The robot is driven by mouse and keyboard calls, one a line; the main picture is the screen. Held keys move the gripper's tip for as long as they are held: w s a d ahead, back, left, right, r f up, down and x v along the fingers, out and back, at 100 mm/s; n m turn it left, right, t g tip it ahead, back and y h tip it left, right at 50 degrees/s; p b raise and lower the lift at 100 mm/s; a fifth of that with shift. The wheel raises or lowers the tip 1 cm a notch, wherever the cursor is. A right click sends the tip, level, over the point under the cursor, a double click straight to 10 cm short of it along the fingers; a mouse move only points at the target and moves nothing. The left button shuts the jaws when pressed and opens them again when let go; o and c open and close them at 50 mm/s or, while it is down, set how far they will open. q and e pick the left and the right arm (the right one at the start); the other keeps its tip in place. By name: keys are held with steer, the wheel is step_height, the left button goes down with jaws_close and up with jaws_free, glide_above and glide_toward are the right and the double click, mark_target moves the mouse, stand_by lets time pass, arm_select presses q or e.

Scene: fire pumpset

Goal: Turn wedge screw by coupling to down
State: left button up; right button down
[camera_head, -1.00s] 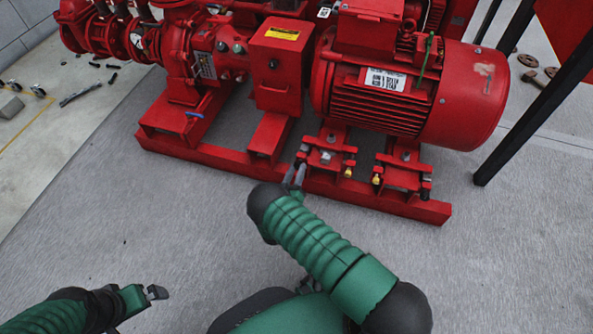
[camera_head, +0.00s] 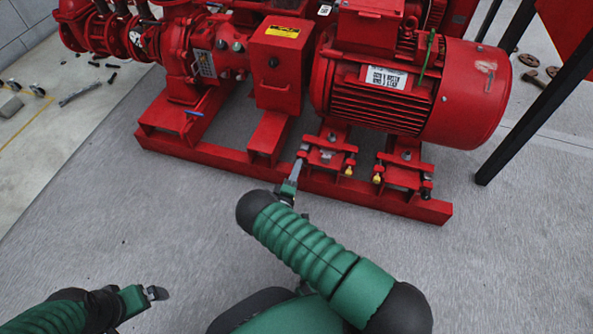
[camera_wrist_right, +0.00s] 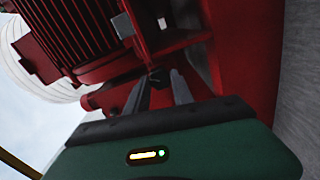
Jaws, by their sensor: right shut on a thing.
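The wedge screw by the coupling (camera_wrist_right: 156,76) is a small dark head at the near-left corner of the motor mount, beside the red frame. My right gripper (camera_head: 299,167) reaches up to it from below. In the right wrist view its two grey fingers (camera_wrist_right: 160,86) close around the dark head, which they partly hide. In the head view the screw is mostly hidden at the fingertips. My left gripper (camera_head: 155,293) hangs at the lower left over bare floor, away from the pumpset; its finger gap is unclear.
The red motor (camera_head: 410,90) stands above the mount, with the coupling guard box (camera_head: 277,65) to its left. Other mount hardware includes a yellow-tipped screw (camera_head: 348,171). A black post (camera_head: 510,120) stands at right. The grey floor in front is clear.

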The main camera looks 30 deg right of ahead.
steer(key=n, duration=0.4)
steer(key=n+b, duration=0.1)
steer(key=n, duration=0.1)
steer(key=shift+a+f, duration=0.15)
steer(key=shift+f, duration=0.1)
stand_by(0.5)
steer(key=c, duration=1.3)
jaws_free()
steer(key=shift+c, duration=0.2)
steer(key=shift+o, duration=1.3)
steer(key=shift+r, duration=0.1)
